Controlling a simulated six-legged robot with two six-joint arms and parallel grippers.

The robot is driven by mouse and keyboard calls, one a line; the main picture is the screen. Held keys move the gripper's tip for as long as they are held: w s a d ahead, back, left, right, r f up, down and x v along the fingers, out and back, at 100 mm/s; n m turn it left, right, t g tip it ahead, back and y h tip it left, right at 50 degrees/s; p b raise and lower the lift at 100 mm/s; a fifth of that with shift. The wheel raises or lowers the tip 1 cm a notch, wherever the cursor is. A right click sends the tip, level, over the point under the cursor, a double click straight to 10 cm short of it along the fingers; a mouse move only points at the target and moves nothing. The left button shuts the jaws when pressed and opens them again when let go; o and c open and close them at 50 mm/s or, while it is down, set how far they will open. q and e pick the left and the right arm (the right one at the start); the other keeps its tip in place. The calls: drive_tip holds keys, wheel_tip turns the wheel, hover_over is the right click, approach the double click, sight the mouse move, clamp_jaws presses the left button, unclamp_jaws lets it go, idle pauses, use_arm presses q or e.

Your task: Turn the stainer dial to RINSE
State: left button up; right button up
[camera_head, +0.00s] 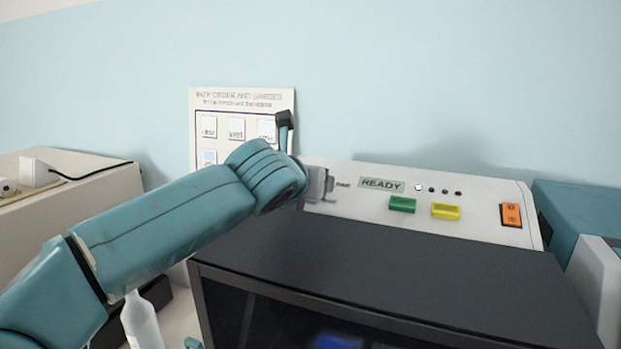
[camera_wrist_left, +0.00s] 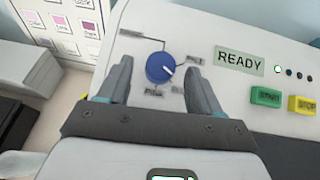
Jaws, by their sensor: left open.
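The blue stainer dial (camera_wrist_left: 160,67) sits on the white sloped panel (camera_wrist_left: 222,25) in the left wrist view. Its white pointer mark points to the lower right. Labels stand around it, but their small text is hard to read and one is partly hidden by a finger. My left gripper (camera_wrist_left: 158,75) is open, with one finger on each side of the dial; I cannot tell whether they touch it. In the head view my left gripper (camera_head: 319,184) is at the panel's left end, and the dial is hidden behind it. My right gripper is not in view.
Right of the dial are a READY display (camera_head: 381,184), small lamps, a green button (camera_head: 402,204), a yellow button (camera_head: 445,211) and an orange switch (camera_head: 511,214). The dark stainer lid (camera_head: 400,262) lies in front. A chart (camera_head: 242,96) stands behind; a white bottle (camera_head: 141,322) is at lower left.

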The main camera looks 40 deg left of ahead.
use_arm(q)
drive_tip(key=shift+w+f, duration=0.15)
drive_tip(key=shift+w, duration=0.2)
drive_tip(key=shift+w+a+f, duration=0.15)
drive_tip(key=shift+w, duration=0.25)
drive_tip(key=shift+s, duration=0.15)
drive_tip(key=c, duration=1)
drive_tip(key=shift+c, duration=0.2)
